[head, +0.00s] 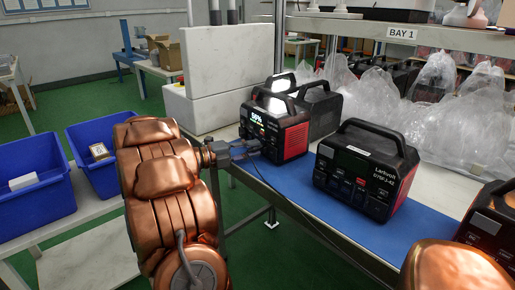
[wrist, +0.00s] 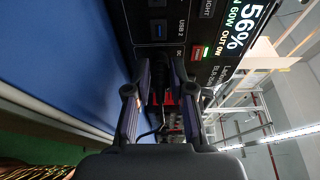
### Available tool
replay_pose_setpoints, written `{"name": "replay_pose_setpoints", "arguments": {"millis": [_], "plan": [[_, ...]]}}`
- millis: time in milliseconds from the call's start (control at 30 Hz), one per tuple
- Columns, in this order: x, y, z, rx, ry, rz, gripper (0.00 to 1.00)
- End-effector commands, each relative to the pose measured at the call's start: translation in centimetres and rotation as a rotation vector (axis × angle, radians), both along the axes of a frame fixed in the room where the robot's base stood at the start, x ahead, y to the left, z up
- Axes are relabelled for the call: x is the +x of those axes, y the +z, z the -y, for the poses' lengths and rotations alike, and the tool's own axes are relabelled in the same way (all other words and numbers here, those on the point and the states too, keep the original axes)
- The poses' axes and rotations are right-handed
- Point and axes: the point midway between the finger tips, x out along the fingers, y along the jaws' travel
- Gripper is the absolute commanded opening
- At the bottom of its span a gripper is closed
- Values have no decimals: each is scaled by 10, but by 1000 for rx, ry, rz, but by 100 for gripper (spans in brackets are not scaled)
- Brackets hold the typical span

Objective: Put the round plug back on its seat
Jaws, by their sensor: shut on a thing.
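A black power station (head: 275,125) with red ends stands on the blue mat, its lit display reading about 56%. It fills the top of the wrist view (wrist: 205,30), with its display, a USB 2 port and a DC label. My gripper (head: 254,147) is at its front face, low and near the left end. In the wrist view my gripper (wrist: 160,72) has its two fingers on either side of the small dark plug (wrist: 158,84), shut on it. The plug is close to the panel beside the DC label. Its tip and seat are hidden, so I cannot tell whether they touch.
Another power station (head: 365,170) stands right on the blue mat (head: 290,195), and a third (head: 488,225) is at the right edge. Clear plastic bags (head: 440,110) lie behind. Blue bins (head: 88,140) stand left. A white block (head: 228,75) stands behind my arm.

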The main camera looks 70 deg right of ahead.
Motion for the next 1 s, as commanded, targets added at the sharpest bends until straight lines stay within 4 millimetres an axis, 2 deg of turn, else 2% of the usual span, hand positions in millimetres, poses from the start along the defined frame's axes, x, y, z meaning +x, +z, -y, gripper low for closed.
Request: {"name": "replay_pose_setpoints", "arguments": {"millis": [533, 1000], "plan": [[1, 0, -1, 1, 0, 1, 0], [10, 0, -14, -1, 1, 1, 0]]}}
